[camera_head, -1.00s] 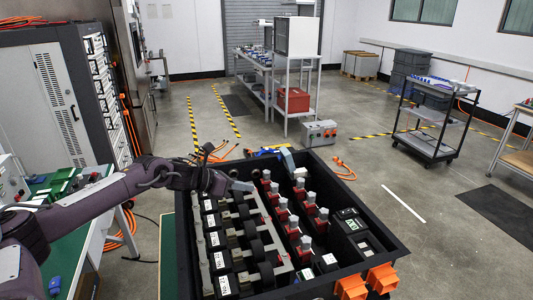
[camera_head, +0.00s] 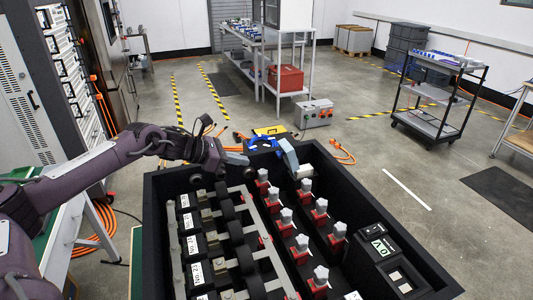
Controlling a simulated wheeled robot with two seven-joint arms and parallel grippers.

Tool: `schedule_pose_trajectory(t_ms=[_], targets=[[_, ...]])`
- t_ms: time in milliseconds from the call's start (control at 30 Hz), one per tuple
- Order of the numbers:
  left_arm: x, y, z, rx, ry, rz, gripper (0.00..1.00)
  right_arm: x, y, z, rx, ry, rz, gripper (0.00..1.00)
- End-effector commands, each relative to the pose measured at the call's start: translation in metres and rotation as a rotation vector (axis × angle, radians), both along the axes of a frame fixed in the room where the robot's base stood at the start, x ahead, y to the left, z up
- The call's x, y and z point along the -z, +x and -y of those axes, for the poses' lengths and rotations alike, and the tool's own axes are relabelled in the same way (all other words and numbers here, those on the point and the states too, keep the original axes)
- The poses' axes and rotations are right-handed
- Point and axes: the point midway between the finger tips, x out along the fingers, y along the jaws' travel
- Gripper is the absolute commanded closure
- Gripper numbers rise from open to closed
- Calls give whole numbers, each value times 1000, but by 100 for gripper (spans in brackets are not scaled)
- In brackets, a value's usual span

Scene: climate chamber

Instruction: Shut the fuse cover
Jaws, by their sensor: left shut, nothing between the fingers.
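A tilted blue-grey flap (camera_head: 289,152) stands raised at the far wall of the black box (camera_head: 160,245); it looks like the fuse cover, standing open. A small pale block (camera_head: 304,171) sits just right of its lower end. My left gripper (camera_head: 238,158) reaches in from the left, over the far left part of the box. It is shut and empty, left of the flap, with a gap between them in the picture. Whether the fingers are level with the flap is hard to tell. My right gripper is out of view.
Inside the box are black modules with grey bars (camera_head: 232,212) and red-based connectors (camera_head: 286,219). A yellow item (camera_head: 268,131) and orange cables (camera_head: 341,153) lie beyond the far wall.

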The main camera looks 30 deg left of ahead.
Motion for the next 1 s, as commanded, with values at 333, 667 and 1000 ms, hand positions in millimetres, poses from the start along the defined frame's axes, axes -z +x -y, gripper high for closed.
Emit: schedule_pose_trajectory(t_ms=[333, 667, 1000], targets=[[12, 48, 43, 0, -3, 1, 100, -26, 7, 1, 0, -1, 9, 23], [10, 62, 55, -1, 1, 0, 100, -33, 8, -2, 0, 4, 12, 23], [10, 62, 55, -1, 2, -2, 100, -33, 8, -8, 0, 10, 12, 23]])
